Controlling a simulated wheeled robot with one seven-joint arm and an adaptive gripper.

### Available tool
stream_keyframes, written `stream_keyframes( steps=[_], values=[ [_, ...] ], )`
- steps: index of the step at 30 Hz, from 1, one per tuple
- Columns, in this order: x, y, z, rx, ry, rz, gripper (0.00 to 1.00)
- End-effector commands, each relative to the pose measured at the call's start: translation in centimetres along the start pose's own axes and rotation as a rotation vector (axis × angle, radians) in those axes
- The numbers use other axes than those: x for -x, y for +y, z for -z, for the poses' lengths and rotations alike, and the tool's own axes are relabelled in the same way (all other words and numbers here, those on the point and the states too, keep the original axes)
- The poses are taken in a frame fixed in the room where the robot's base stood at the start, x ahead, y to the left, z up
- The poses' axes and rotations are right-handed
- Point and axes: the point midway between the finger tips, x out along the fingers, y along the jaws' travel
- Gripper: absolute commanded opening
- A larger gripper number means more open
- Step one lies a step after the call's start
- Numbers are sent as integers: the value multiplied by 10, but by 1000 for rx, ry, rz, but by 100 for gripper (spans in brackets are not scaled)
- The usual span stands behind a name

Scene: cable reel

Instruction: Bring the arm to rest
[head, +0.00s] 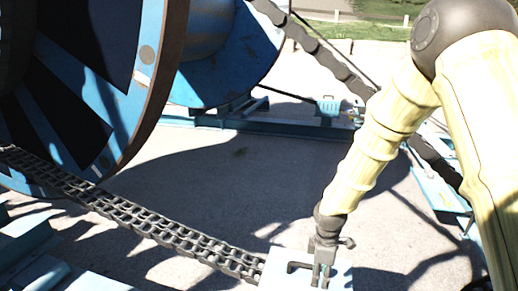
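My arm comes in from the upper right, pale and jointed, and reaches down to the lower middle of the head view. My gripper (321,284) is dark and points down at its end. It is seen over a white flat-topped thing (340,280) at the bottom edge. I cannot tell whether it touches that surface. Its fingertips are small and dark, and their gap is not clear. I see nothing held between them. A dark bracket-like shape (292,267) shows just left of the gripper.
A large blue reel (150,60) with a rusty rim stands at the left. A heavy dark chain (150,222) runs from the left to the white thing. A thick dark cable (318,50) crosses behind my arm. Blue frames (290,130) lie behind; grey ground (235,185) between is clear.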

Motion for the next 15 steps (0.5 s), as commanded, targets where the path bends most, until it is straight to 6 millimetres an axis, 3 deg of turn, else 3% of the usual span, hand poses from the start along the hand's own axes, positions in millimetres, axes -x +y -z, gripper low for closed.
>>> stream_keyframes(
  steps=[8,15],
  values=[
    [-33,-19,-13,-96,18,14,40],
    [-75,-48,-20,-223,40,31,40]
  ],
)
